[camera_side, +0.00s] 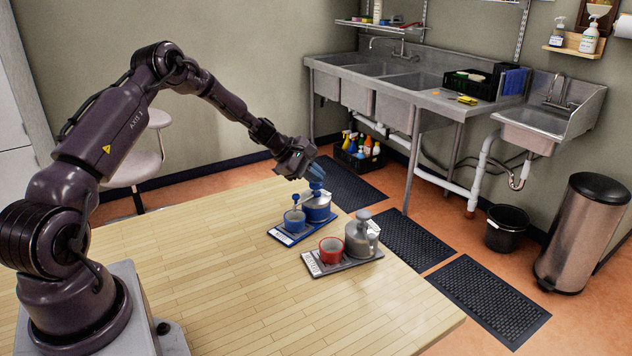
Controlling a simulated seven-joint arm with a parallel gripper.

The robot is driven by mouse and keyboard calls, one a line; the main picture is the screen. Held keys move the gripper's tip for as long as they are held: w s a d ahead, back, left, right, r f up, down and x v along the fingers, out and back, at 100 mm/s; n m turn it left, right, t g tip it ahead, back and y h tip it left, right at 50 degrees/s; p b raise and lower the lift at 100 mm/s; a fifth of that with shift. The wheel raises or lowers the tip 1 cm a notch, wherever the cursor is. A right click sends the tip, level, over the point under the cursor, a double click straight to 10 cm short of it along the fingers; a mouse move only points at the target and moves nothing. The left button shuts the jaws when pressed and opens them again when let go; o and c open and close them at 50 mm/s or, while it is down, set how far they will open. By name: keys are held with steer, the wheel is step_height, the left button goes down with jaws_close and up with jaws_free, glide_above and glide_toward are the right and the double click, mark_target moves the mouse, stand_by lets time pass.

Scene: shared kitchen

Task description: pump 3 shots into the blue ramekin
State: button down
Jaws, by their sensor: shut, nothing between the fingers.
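A blue ramekin (294,222) stands on a blue tray (283,238) near the far edge of the wooden table. A blue pump dispenser (318,210) with a rounded top stands beside it, to its right on the same tray. A small blue knob-topped piece (295,198) shows at the ramekin; I cannot tell what it joins to. My gripper (316,177) points down over the dispenser with its fingers shut and empty. Its tips are at or just above the pump top; I cannot tell whether they touch. The inside of the ramekin is too small to read.
A grey tray (347,265) in front holds a red ramekin (331,251) and a grey pump dispenser (358,238), close to the blue set. The near part of the wooden table (230,305) is clear. Sinks (390,85) and a bin (583,235) stand beyond the table.

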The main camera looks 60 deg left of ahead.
mark_target(315, 184)
steer(key=shift+f, duration=0.75)
stand_by(0.3)
steer(key=shift+r, duration=1.7)
step_height(315, 184, up, 6)
stand_by(2.3)
steer(key=shift+f, duration=3)
